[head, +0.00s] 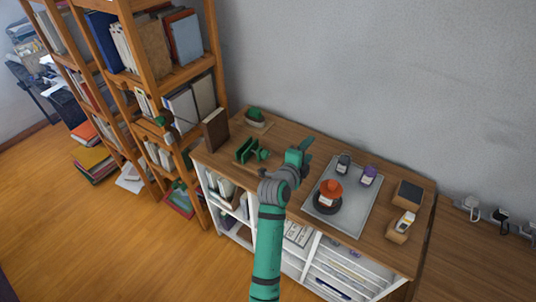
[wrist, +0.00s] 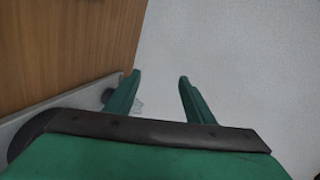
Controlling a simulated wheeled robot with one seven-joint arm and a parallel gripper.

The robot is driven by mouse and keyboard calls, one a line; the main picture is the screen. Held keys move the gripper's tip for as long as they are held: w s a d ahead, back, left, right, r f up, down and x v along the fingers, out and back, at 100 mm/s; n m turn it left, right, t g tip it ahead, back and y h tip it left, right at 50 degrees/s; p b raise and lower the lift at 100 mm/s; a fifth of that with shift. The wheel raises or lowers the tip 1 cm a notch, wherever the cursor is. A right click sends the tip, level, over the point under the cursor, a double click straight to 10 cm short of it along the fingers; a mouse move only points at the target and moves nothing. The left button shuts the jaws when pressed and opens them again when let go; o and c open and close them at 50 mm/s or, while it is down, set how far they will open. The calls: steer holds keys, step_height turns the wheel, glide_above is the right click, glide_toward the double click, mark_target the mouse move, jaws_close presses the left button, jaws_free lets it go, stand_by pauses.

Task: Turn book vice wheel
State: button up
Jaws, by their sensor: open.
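What looks like the book vice, a small green device (head: 245,151), stands on the wooden desk top left of my arm in the head view. A rounded green part at its right side may be its wheel; it is too small to tell. My gripper (head: 304,149) is to the right of the vice, over the desk near the wall, apart from it. In the wrist view my gripper (wrist: 158,80) has its two green fingers spread with nothing between them. The vice does not show in the wrist view.
A brown book (head: 216,130) stands at the desk's left end; a green item (head: 255,115) sits behind the vice. The wall (wrist: 250,60) is close.

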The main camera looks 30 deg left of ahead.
steer(key=w+d+r+m+g+h, duration=0.2)
steer(key=w+d+r+g, duration=0.1)
steer(key=w+d+r, duration=0.15)
steer(key=g+y, duration=0.6)
steer(key=g, duration=0.4)
glide_toward(268, 154)
steer(key=shift+n, duration=0.3)
steer(key=shift+x, duration=4.25)
steer(key=shift+r, duration=0.1)
steer(key=shift+c, duration=0.7)
steer(key=shift+s, duration=0.1)
steer(key=c, duration=0.9)
